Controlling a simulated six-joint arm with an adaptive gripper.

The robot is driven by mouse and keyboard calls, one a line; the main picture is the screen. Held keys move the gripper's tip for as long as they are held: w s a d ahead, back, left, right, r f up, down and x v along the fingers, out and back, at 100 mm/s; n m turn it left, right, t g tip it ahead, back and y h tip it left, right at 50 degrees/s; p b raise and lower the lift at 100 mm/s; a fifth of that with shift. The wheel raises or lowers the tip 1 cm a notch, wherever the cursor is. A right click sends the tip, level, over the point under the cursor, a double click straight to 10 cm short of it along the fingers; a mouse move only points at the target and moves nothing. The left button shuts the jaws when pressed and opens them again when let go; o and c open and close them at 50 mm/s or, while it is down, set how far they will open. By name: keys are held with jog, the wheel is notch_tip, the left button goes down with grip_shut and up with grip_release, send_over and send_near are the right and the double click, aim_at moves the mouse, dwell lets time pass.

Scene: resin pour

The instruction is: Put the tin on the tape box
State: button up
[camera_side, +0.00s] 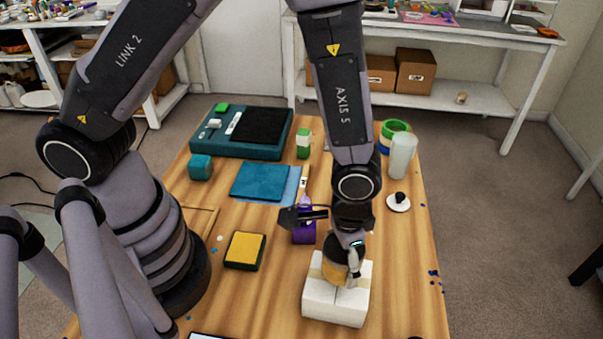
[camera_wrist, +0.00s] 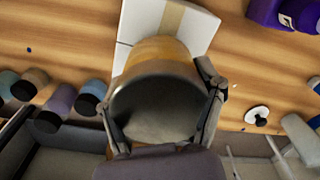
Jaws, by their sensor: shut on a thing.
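The tin (camera_side: 333,272) has an orange-yellow side and sits between the fingers of my gripper (camera_side: 345,262). In the wrist view the tin (camera_wrist: 160,52) shows its yellow side and a wide dark grey round end facing the camera. My gripper (camera_wrist: 160,98) is shut on it, with one finger on each side. The tape box (camera_side: 333,308) is white with a tan tape strip and lies directly below the tin. It also shows behind the tin in the wrist view (camera_wrist: 203,27). I cannot tell whether the tin touches the box top; their contact is hidden.
A purple bottle (camera_side: 304,233) stands just behind the tape box. A yellow-topped sponge block (camera_side: 246,250) lies to the left. A white disc with a black knob (camera_side: 398,202) and a translucent cup (camera_side: 402,157) stand behind right. The table right of the box is mostly clear.

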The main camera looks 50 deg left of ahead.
jog(key=shift+f, duration=1.3)
jog(key=o, duration=1.2)
jog(key=shift+f, duration=0.15)
jog(key=shift+o, duration=0.2)
